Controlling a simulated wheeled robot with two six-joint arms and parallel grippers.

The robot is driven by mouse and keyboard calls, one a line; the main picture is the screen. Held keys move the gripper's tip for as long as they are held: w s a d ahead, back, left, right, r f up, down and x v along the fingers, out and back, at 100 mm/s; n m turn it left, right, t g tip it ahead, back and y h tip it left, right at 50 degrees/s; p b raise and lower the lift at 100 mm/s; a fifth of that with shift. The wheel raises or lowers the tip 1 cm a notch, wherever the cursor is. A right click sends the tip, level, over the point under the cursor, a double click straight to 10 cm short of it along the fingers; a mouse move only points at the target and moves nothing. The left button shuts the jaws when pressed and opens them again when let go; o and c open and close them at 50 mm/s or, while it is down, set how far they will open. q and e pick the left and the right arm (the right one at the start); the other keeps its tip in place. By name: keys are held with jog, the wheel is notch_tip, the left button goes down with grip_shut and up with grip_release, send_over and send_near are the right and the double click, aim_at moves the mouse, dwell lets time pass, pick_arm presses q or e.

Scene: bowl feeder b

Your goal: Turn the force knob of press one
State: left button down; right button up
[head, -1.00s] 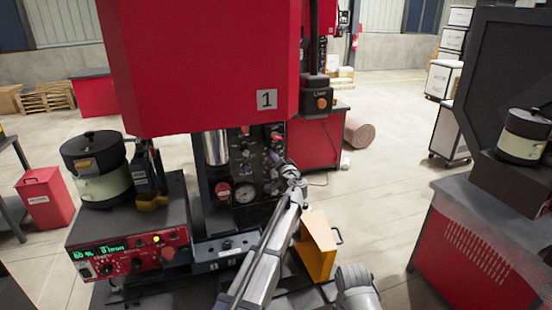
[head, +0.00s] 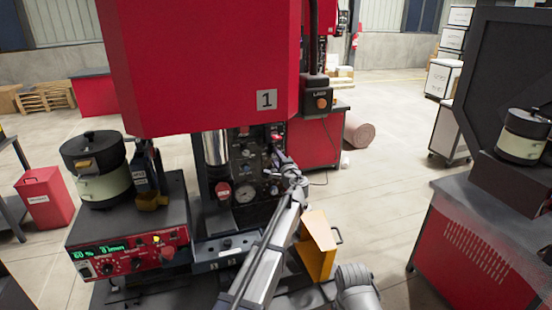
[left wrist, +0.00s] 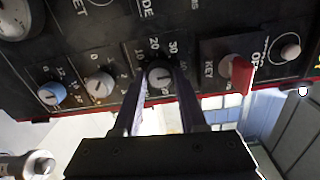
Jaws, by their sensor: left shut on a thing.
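Press one is the red machine (head: 200,65) marked 1, with a dark control panel (head: 243,152) under its red head. My left gripper (head: 279,158) is at the right side of this panel. In the left wrist view my left gripper (left wrist: 160,88) has its two fingers on either side of a dark round knob (left wrist: 159,74) with a pale pointer line and is shut on it. Numbers including 20 and 30 show around this knob. Its name label is not readable. My right gripper is not in view.
In the left wrist view a blue knob (left wrist: 52,93) and a grey knob (left wrist: 100,86) sit left of the held knob. A red key switch (left wrist: 239,74) and a pale button (left wrist: 288,49) sit right. A yellow box (head: 317,246) stands near my left arm.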

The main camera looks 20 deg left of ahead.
pick_arm(q)
jog(key=shift+m, duration=0.3)
dwell(0.4)
jog(key=shift+c, duration=2.2)
grip_release()
jog(key=shift+s+d, duration=0.1)
jog(key=shift+s, duration=0.05)
jog(key=v, duration=0.7)
jog(key=shift+s+d, duration=0.2)
jog(key=shift+f, duration=0.1)
